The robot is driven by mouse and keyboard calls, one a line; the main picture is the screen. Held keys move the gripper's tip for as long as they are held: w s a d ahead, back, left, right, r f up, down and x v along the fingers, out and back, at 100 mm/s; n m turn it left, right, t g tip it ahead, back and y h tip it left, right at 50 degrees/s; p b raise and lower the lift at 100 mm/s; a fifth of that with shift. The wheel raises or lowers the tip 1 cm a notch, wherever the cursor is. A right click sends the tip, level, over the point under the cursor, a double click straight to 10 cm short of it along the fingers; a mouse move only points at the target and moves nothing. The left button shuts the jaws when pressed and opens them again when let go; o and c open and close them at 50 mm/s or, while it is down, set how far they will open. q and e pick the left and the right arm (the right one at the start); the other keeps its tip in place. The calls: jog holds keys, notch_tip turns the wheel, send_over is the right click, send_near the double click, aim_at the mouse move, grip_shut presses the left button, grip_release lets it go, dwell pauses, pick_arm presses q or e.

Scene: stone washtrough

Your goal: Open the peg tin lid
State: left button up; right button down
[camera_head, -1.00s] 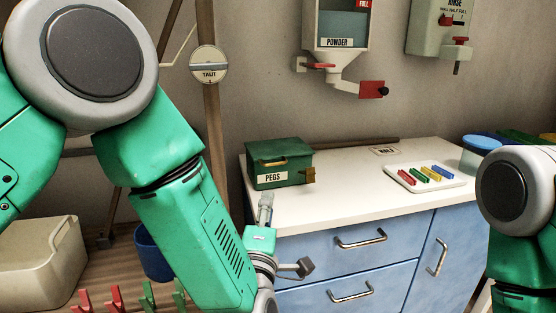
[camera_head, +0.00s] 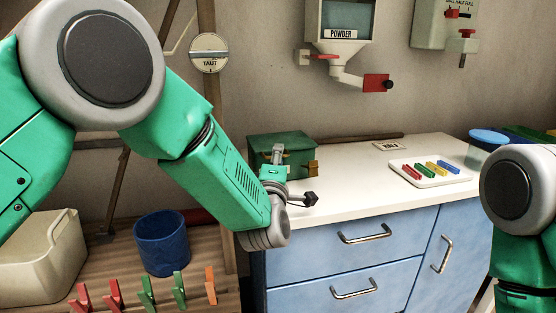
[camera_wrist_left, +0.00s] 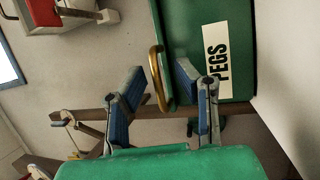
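The green peg tin (camera_head: 297,141) stands at the left end of the white counter, partly hidden behind my left gripper (camera_head: 296,174). Its lid looks shut. In the left wrist view the tin (camera_wrist_left: 214,20) shows sideways with a white PEGS label (camera_wrist_left: 217,60). A brass handle (camera_wrist_left: 157,78) on the lid lies between the two blue-padded fingers of my left gripper (camera_wrist_left: 159,70). The fingers are spread, with visible gaps to the handle. My right arm shows at the right edge, but its gripper is out of view.
A white tray (camera_head: 450,180) with coloured pegs sits on the counter, right of the tin. A powder dispenser (camera_head: 340,25) with a red-handled spout hangs above. A blue bucket (camera_head: 162,243) and several pegs stand at lower left.

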pick_arm(q)
jog(key=shift+w, duration=0.1)
grip_shut()
jog(key=shift+r+g+p, duration=0.3)
jog(key=shift+r+p, duration=0.35)
jog(key=shift+p, duration=0.35)
notch_tip(320, 180, up, 8)
jog(key=w+a+n+g+p, duration=0.1)
jog(key=g+p, duration=0.3)
jog(key=p, duration=0.7)
jog(key=shift+w+f+n+g+p, duration=0.2)
jog(key=shift+w+n+g+p, duration=0.15)
jog(key=shift+w+n, duration=0.4)
jog(key=shift+w, duration=0.15)
